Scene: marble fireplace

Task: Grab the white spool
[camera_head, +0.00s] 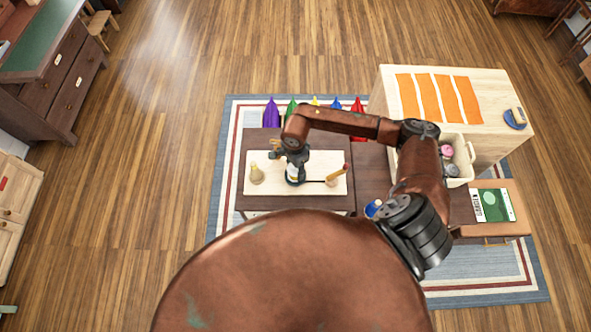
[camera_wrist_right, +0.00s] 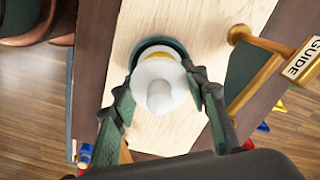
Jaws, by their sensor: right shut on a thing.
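The white spool (camera_wrist_right: 158,92) shows in the right wrist view, with a rounded white top and a hint of yellow behind it. It sits over a dark green round base on a pale wooden board (camera_wrist_right: 205,22). My right gripper (camera_wrist_right: 162,74) has a finger on each side of the spool and is shut on it. In the head view my right gripper (camera_head: 294,169) points down at the middle of the board and mostly hides the spool. My left gripper is not in view.
A wooden stand with a "GUIDE" sign (camera_wrist_right: 303,60) is close on the other side. A cream bin (camera_head: 467,158) and a pale table with orange strips (camera_head: 470,100) lie to the right.

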